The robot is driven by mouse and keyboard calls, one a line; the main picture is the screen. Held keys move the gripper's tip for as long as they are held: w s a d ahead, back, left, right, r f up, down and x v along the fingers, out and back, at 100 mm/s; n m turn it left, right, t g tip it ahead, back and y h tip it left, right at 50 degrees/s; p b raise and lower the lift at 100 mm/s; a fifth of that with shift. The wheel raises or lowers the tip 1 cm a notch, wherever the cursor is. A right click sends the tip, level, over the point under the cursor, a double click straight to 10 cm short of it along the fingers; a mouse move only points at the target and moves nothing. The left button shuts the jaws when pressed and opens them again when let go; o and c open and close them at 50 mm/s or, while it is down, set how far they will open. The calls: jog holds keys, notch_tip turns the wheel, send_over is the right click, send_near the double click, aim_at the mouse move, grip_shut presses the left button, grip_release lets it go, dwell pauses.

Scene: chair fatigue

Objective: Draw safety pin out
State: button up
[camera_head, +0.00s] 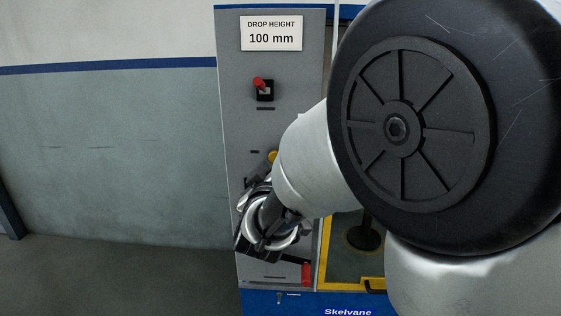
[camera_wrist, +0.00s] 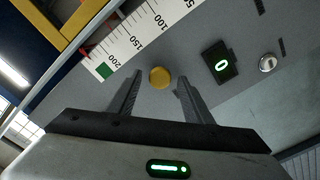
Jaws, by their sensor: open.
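A round yellow knob (camera_wrist: 159,77), perhaps the head of the safety pin, stands out from the grey panel in the wrist view. It also shows in the head view (camera_head: 272,156), partly behind my arm. My gripper (camera_wrist: 157,84) is open and empty. Its two fingers point at the panel, and the knob appears between the fingertips, touching neither in the picture. How far the tips are from the panel is hard to tell. In the head view my gripper (camera_head: 257,243) is in front of the lower panel. The pin's shaft is not visible.
The grey panel (camera_head: 285,60) carries a red-handled switch (camera_head: 259,84) and a red tag (camera_head: 307,272). A yellow frame (camera_head: 323,250) borders the panel's right.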

jog(key=shift+w, duration=0.2)
grip_shut()
